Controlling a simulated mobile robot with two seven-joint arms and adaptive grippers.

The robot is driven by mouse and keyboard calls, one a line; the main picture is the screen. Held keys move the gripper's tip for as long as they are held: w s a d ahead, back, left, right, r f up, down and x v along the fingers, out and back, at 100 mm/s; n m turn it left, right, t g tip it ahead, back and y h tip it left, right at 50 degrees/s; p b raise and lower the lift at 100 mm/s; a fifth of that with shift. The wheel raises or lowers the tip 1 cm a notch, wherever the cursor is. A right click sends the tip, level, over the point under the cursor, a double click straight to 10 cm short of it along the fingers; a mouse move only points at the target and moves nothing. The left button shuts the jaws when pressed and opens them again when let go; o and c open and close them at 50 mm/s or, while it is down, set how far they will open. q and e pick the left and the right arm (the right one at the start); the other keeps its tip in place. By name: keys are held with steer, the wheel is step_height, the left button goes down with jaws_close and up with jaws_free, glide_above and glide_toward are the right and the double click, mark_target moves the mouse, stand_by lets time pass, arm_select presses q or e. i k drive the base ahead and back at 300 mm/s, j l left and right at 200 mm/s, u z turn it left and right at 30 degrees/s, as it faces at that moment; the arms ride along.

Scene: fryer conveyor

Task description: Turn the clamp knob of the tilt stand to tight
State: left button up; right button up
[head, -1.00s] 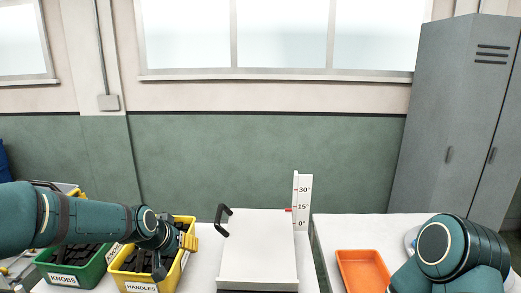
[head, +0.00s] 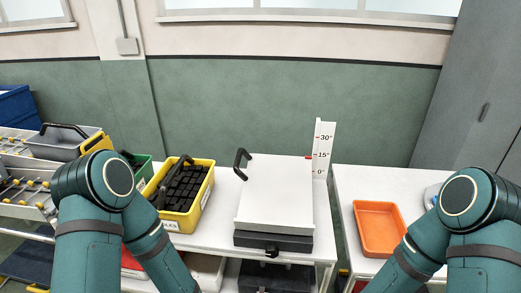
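The tilt stand (head: 275,195) stands on the white table in the middle of the head view, with a white top plate over a dark base (head: 255,239). A small black knob (head: 272,251) sticks out at the front of the base; its setting cannot be read. A black handle (head: 241,163) is at the plate's back left corner. A white angle scale (head: 322,148) stands at the back right, with a red pointer (head: 309,157) near the 15° mark. Both my arms run down out of the bottom of the picture, and neither gripper is in view.
An orange tray (head: 378,229) lies on the right table, across a gap. A roller rack (head: 22,190) is at far left.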

mark_target(272, 252)
steer(key=l+u, duration=0.3)
steer(key=l, duration=0.35)
steer(key=l+u, duration=0.3)
steer(key=l, duration=0.35)
steer(key=k+l+u, duration=0.1)
steer(key=l+u, duration=0.25)
steer(key=l, duration=0.25)
